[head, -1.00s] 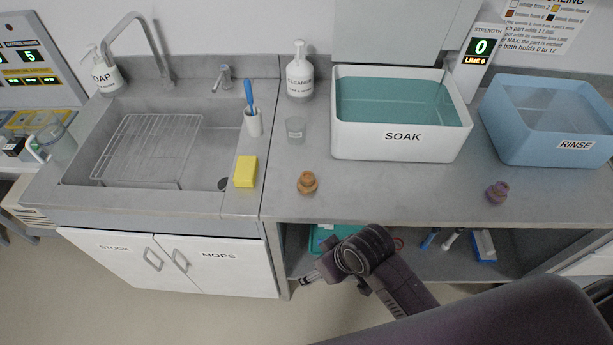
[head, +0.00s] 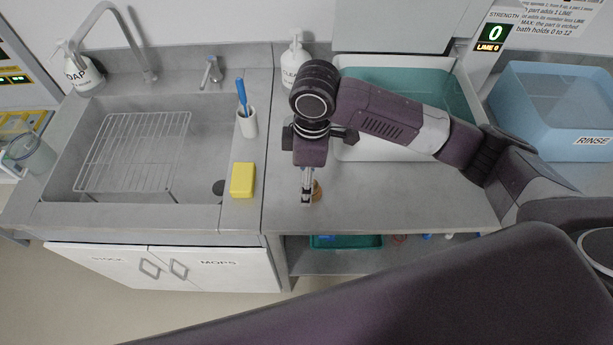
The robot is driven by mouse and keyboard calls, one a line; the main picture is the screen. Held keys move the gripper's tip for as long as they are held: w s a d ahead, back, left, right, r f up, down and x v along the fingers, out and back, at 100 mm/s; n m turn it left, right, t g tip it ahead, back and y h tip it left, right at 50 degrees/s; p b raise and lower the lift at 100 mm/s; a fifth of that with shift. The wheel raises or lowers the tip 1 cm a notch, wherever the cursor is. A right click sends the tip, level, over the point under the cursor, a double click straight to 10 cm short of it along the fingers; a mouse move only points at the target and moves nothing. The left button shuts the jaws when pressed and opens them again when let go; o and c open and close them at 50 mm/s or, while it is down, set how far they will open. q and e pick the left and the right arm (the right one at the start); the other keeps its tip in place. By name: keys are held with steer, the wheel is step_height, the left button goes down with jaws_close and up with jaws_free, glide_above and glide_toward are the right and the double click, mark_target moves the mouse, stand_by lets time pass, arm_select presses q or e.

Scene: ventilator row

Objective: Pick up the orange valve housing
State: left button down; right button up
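The orange valve housing (head: 318,190) stands on the steel counter right of the sink. Only part of it shows, because my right gripper covers its left side. My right gripper (head: 307,197) points down from above, its fingertips at or just in front of the housing. I cannot tell whether the fingers touch it or how far apart they are. My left gripper is not in view.
My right arm hides much of the soak bath (head: 365,152) and the right part of the counter. The yellow sponge (head: 242,180) lies left of the housing by the sink. The cup with the blue brush (head: 247,124) stands behind the sponge. The rinse tub (head: 550,110) is at right.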

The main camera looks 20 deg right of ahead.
steer(key=shift+w+d+r+h, duration=0.15)
steer(key=shift+w+d+r, duration=0.2)
steer(key=shift+d, duration=0.15)
steer(key=shift+w+d+r+h, duration=0.15)
steer(key=shift+w+d+r, duration=0.2)
steer(key=shift+d, duration=0.15)
steer(key=shift+w+d+f, duration=0.1)
steer(key=shift+d+f, duration=0.05)
steer(key=f, duration=0.2)
steer(key=f+p, duration=0.1)
steer(key=f, duration=0.1)
steer(key=f+p, duration=0.1)
steer(key=f, duration=0.1)
steer(key=shift+s+a+f, duration=0.15)
steer(key=shift+s+a, duration=0.1)
steer(key=shift+a, duration=0.1)
steer(key=shift+f+p, duration=0.3)
steer(key=shift+f, duration=0.2)
steer(key=c, duration=1.2)
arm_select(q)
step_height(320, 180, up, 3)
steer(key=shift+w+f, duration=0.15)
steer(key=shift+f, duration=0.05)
arm_select(e)
steer(key=shift+r, duration=0.1)
